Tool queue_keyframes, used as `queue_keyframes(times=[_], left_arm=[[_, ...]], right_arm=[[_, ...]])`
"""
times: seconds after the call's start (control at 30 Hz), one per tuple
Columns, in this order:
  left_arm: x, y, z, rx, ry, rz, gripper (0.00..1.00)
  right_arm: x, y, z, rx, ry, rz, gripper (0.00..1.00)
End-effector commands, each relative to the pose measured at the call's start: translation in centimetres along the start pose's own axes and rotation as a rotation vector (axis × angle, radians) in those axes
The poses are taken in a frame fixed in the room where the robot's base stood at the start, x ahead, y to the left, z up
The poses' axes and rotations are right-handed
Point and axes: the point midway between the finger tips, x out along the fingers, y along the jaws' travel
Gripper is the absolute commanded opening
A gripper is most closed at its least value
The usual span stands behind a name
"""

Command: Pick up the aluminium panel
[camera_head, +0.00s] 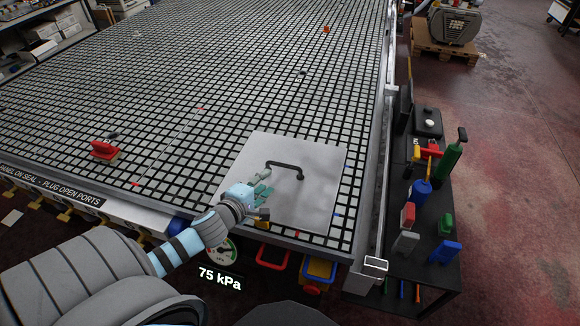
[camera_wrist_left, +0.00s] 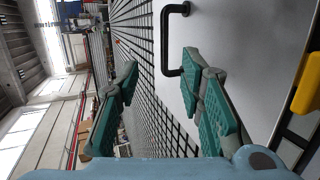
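The aluminium panel (camera_head: 310,205) is a flat grey square plate lying on the near right corner of the grid table (camera_head: 220,75). A black bow handle (camera_head: 285,165) stands on its top. My left gripper (camera_head: 264,186) is over the panel's left part, close to the handle and short of it. In the left wrist view the gripper (camera_wrist_left: 160,85) is open, its green fingers wide apart with nothing between them. The handle (camera_wrist_left: 168,40) shows beyond the right finger, with the panel (camera_wrist_left: 235,45) behind it. My right gripper is not in view.
A red valve-like piece (camera_head: 103,149) sits on the table's left side. A gauge (camera_head: 222,250) reading 75 kPa is at the front edge. A black side shelf (camera_head: 425,215) at right holds a green bottle (camera_head: 450,157) and coloured blocks. Most of the grid is clear.

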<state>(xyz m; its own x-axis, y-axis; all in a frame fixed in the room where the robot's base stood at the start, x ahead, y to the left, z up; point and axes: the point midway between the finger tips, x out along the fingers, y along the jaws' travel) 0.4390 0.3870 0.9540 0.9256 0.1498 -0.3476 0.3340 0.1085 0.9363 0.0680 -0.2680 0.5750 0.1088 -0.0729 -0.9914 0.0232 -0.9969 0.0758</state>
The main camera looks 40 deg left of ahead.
Motion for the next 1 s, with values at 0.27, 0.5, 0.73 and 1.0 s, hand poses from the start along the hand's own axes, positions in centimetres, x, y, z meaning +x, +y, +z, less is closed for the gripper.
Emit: queue_keyframes(times=[0.27,0.5,0.73,1.0], left_arm=[[6.4,-0.6,-1.1,-0.011,0.021,0.001,0.35],[10.1,-1.2,-1.1,-0.008,0.019,0.001,0.35],[13.1,-1.4,-1.0,-0.005,0.016,-0.001,0.35],[13.0,-1.1,-1.0,-0.004,0.016,-0.001,0.17]], right_arm=[[1.3,-0.3,2.1,-0.001,-0.031,-0.002,0.4],[2.7,-0.3,1.8,-0.001,-0.024,-0.002,0.4],[4.2,-0.4,1.5,0.0,-0.015,-0.001,0.4],[4.0,-0.2,1.5,-0.002,-0.017,0.001,0.4]])
